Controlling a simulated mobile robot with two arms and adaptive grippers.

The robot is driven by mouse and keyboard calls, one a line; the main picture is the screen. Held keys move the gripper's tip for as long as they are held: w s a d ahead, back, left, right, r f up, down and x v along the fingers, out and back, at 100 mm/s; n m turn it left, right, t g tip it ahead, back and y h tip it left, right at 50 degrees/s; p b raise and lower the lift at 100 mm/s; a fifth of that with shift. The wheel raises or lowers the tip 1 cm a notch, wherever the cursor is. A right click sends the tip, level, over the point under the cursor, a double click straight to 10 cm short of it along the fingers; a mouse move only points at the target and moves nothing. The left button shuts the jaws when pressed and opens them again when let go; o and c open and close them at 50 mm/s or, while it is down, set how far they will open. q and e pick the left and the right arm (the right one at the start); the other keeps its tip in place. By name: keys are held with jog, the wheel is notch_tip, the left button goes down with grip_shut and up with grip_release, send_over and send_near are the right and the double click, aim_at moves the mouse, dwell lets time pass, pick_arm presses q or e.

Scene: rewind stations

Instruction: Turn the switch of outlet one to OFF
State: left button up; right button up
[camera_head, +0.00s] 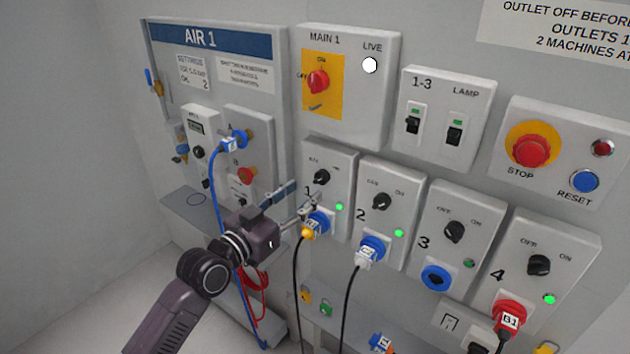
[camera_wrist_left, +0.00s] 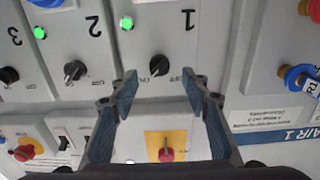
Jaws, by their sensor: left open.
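The outlet one box (camera_head: 342,160) carries a black rotary switch (camera_head: 321,177) and a lit green lamp (camera_head: 339,207). In the left wrist view, which is upside down, the switch (camera_wrist_left: 158,66) shows just beyond the fingertips, roughly midway between them. Its handle seems to slant toward the ON label. A blue socket with a yellow-ended plug (camera_head: 312,226) sits below the switch. My left gripper (camera_head: 306,191) is open and empty, in front of the lower left of box one. In the wrist view its fingertips (camera_wrist_left: 158,80) are spread apart. Contact with the switch cannot be told. My right gripper is out of view.
Outlet boxes two (camera_head: 388,180), three (camera_head: 461,205) and four (camera_head: 570,240) stand to the right. The main switch box (camera_head: 384,85) is above. The AIR 1 panel (camera_head: 270,85) with a blue hose (camera_head: 212,190) is left, close to my arm. Black cables hang below.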

aim_at(317, 182)
pick_arm(q)
jog(key=x, duration=0.4)
jog(key=shift+r+p, duration=0.1)
jog(key=shift+p, duration=0.2)
jog(key=shift+x, duration=0.95)
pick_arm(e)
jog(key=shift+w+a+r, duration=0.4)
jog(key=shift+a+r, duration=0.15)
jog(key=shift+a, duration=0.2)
pick_arm(q)
jog(key=shift+s, duration=0.1)
jog(key=shift+c, duration=0.2)
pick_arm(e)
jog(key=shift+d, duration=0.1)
pick_arm(q)
jog(key=c, duration=1.1)
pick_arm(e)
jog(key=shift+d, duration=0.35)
